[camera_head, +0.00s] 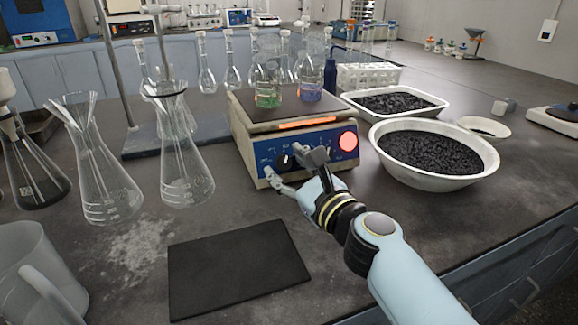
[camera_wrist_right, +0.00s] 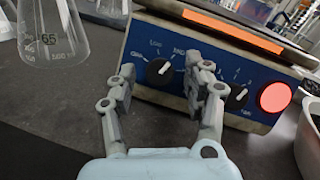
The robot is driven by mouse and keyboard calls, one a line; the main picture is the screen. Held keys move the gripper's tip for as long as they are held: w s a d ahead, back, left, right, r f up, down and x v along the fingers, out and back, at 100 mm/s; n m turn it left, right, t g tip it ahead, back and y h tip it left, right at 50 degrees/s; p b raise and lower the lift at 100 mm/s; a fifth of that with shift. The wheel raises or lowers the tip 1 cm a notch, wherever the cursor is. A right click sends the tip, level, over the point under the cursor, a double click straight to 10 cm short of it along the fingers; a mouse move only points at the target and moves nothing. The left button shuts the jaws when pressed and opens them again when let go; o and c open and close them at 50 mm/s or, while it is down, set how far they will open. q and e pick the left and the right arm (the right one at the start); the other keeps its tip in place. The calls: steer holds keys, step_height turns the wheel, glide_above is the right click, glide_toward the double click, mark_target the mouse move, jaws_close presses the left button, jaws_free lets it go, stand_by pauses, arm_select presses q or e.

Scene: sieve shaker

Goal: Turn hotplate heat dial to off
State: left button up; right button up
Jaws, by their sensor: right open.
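The hotplate (camera_head: 262,147) has a blue front panel with two dark dials and a lit red round light (camera_head: 348,141). The right dial (camera_wrist_right: 236,97) is just right of the right finger. My right gripper (camera_head: 293,168) is open and empty in front of the panel; its fingers also show in the right wrist view (camera_wrist_right: 163,90), apart from the left dial. My left gripper is not in view.
Glass flasks (camera_head: 186,155) stand left of the hotplate. A white bowl of dark granules (camera_head: 436,184) and a white tray (camera_head: 443,100) are to the right. A black mat (camera_head: 238,268) lies in front, with pale powder (camera_head: 135,250) beside it.

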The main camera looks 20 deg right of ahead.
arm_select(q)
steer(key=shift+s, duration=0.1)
arm_select(e)
steer(key=shift+c, duration=0.4)
jaws_close()
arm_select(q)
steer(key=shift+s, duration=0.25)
